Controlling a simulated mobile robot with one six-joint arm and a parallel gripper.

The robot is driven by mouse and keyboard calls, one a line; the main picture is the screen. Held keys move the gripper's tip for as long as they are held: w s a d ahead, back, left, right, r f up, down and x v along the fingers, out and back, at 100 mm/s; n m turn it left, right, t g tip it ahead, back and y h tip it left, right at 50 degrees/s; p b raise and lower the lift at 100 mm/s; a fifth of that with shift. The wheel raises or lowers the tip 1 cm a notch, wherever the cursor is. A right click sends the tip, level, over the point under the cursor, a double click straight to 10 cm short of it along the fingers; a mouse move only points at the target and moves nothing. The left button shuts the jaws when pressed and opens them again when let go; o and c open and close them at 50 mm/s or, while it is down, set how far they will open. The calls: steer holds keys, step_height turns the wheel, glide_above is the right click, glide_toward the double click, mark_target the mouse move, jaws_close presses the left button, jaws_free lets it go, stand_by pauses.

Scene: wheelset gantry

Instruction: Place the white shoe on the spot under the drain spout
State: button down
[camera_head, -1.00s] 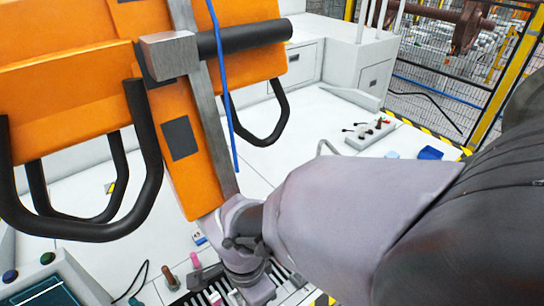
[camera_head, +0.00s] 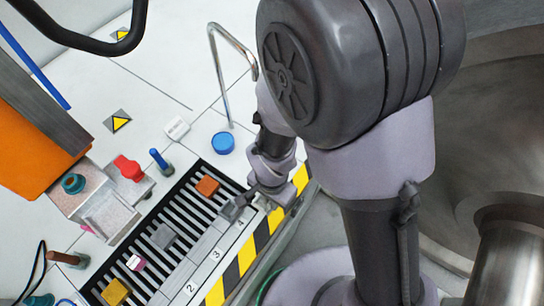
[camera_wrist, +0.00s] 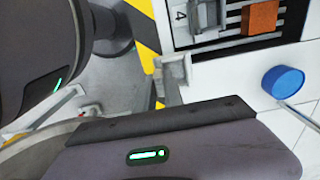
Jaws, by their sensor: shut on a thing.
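My gripper (camera_head: 262,202) is at the striped edge of the slotted rack (camera_head: 188,171), by slot 4. It is shut on a small pale piece (camera_wrist: 172,70), which appears to be the white shoe; its outline is partly hidden. The drain spout (camera_head: 213,70) is a thin bent metal pipe behind my gripper, its curved end partly beside my arm. A blue round thing (camera_head: 223,143) lies near its foot, and it also shows in the wrist view (camera_wrist: 283,82). I cannot make out a marked spot under the spout.

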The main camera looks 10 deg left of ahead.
steer(key=w+a, duration=0.1)
steer(key=w, duration=0.2)
steer(key=w+a+b, duration=0.1)
steer(key=w, duration=0.2)
steer(key=w+a+f, duration=0.1)
steer(key=w, duration=0.3)
steer(key=shift+a, duration=0.2)
steer(key=shift+w+f+b, duration=0.1)
steer(key=shift+f+b, duration=0.25)
steer(key=shift+f, duration=0.05)
steer(key=shift+f+b, duration=0.6)
steer(key=shift+f, duration=0.75)
steer(key=shift+f, duration=0.25)
steer(key=c, duration=1.5)
jaws_free()
steer(key=shift+r, duration=0.1)
steer(key=shift+o, duration=0.2)
step_height(320, 180, up, 13)
steer(key=p, duration=0.4)
steer(key=shift+f+p, duration=0.2)
steer(key=shift+p, duration=0.1)
